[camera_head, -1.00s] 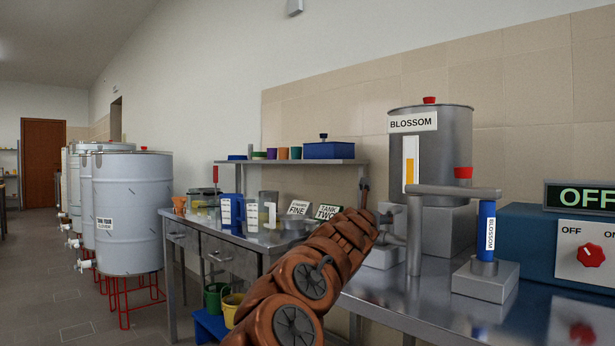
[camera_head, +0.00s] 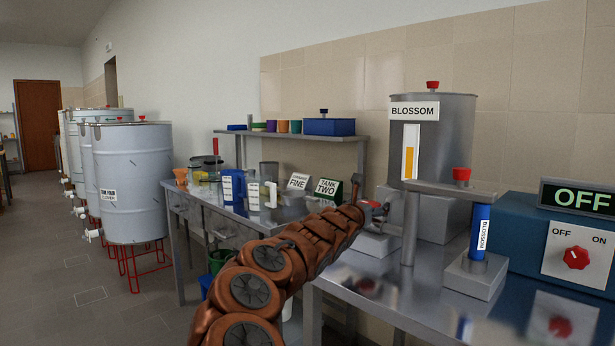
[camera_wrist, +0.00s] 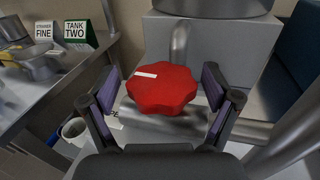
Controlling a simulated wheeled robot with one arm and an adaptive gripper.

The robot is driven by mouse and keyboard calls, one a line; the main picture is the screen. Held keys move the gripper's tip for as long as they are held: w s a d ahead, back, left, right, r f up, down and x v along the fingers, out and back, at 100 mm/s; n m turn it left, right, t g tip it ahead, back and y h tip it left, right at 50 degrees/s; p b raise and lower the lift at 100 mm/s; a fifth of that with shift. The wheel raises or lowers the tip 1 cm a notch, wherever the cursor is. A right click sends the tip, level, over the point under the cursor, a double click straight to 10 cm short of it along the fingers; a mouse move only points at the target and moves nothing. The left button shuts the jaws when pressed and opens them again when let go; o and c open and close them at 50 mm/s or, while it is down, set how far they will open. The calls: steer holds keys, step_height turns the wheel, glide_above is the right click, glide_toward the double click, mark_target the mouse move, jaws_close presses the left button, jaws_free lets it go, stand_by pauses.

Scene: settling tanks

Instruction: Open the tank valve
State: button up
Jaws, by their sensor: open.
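The valve's red lobed knob (camera_wrist: 162,88) has a white mark on its upper left and sits on a grey metal pipe in front of a grey block. My gripper (camera_wrist: 161,84) is open, with one finger on each side of the knob and a visible gap at each side. The metal tank labelled BLOSSOM (camera_head: 446,140) stands on the block in the head view, with an amber level strip on its front. In that view my gripper (camera_head: 373,207) is low by the tank's left base, and the arm and gripper mostly hide the valve.
A blue filling bottle (camera_head: 480,232) stands on a small block right of a metal post and bar. A blue control box (camera_head: 523,236) reads OFF. Jugs and signs FINE and TANK TWO (camera_head: 328,188) stand on the left bench. Large drums (camera_head: 130,185) line the left.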

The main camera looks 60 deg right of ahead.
steer(key=shift+d+r+m+g+p, duration=0.1)
steer(key=shift+r+m+g+p, duration=0.25)
steer(key=shift+p, duration=1.75)
steer(key=shift+m+g+p, duration=0.15)
steer(key=shift+g+p, duration=0.3)
steer(key=shift+p, duration=1.6)
steer(key=p, duration=0.3)
steer(key=g+p, duration=0.1)
steer(key=p, duration=0.3)
steer(key=shift+w+a+r+m+g, duration=0.2)
steer(key=shift+m+g, duration=0.1)
steer(key=shift+m, duration=0.1)
steer(key=g+p, duration=0.1)
steer(key=p, duration=0.2)
steer(key=shift+m+p, duration=0.4)
steer(key=m+g+p, duration=0.1)
steer(key=p, duration=0.1)
steer(key=g+p, duration=0.2)
steer(key=p, duration=0.1)
steer(key=shift+f+m+y, duration=0.15)
steer(key=shift+m+y, duration=0.25)
steer(key=shift+f+p, duration=0.1)
steer(key=shift+p, duration=0.3)
steer(key=shift+m+g+y+p, duration=0.3)
steer(key=shift+m+g+p, duration=0.2)
steer(key=shift+g+p, duration=0.15)
steer(key=m+g+y+p, duration=0.1)
steer(key=g+p, duration=0.1)
steer(key=p, duration=0.1)
